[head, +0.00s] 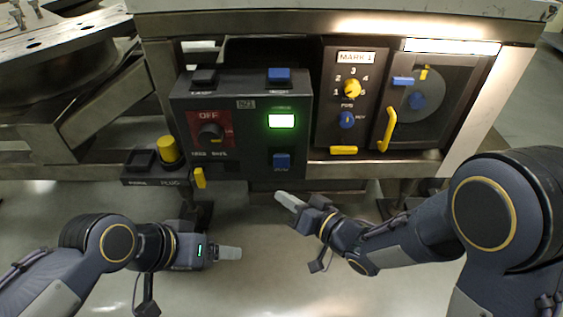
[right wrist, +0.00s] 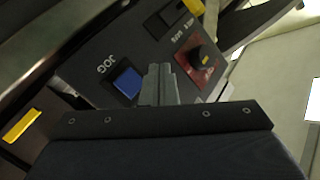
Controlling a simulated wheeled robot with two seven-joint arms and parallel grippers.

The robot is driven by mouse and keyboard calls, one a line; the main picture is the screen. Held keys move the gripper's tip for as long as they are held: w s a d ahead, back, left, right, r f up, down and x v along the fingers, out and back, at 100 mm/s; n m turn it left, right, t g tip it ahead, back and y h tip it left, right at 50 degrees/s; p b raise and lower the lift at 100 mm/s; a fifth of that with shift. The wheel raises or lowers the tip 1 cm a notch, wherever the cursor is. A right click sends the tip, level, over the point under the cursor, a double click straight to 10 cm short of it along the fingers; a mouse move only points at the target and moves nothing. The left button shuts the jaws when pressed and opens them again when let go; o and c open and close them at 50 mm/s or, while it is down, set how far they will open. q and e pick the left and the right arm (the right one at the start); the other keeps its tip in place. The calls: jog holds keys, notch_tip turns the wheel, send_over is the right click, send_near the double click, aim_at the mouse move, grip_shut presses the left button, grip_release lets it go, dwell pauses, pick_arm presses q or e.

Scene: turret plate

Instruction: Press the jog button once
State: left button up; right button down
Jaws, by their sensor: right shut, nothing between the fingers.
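My right gripper (head: 287,200) is shut and empty, below and in front of the box in the head view. In the right wrist view its closed fingertips (right wrist: 160,72) appear just beside the button; whether they touch it I cannot tell from that view. The head view shows a gap. My left gripper (head: 229,253) is lower left, away from the box, its jaw opening unclear.
The box (head: 240,104) also carries a red OFF plate with a black knob (head: 210,132), a lit green-white screen (head: 281,121) and a blue top button (head: 279,75). A yellow plug (head: 168,150) stands left. A yellow handle (head: 387,129) juts out right. The floor in front is clear.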

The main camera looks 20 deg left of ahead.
aim_at(277, 163)
jog(key=w+a+p, duration=0.1)
jog(key=w+a, duration=0.1)
jog(key=w, duration=0.5)
jog(key=shift+w, duration=0.15)
jog(key=shift+w, duration=0.1)
dwell(1.8)
jog(key=shift+w+a, duration=0.15)
jog(key=shift+w, duration=0.15)
jog(key=shift+w+a, duration=0.2)
jog(key=shift+w, duration=0.4)
dwell(0.8)
jog(key=shift+s+d, duration=0.2)
jog(key=shift+s, duration=0.3)
jog(key=shift+s+d, duration=0.15)
jog(key=shift+s, duration=0.35)
jog(key=shift+s+d+b, duration=0.2)
jog(key=shift+s+b, duration=0.05)
jog(key=shift+s, duration=0.55)
jog(key=shift+s+d+b, duration=0.25)
jog(key=shift+s, duration=0.55)
jog(key=shift+s+d+b, duration=0.2)
jog(key=shift+s+b, duration=0.05)
jog(key=shift+s, duration=0.55)
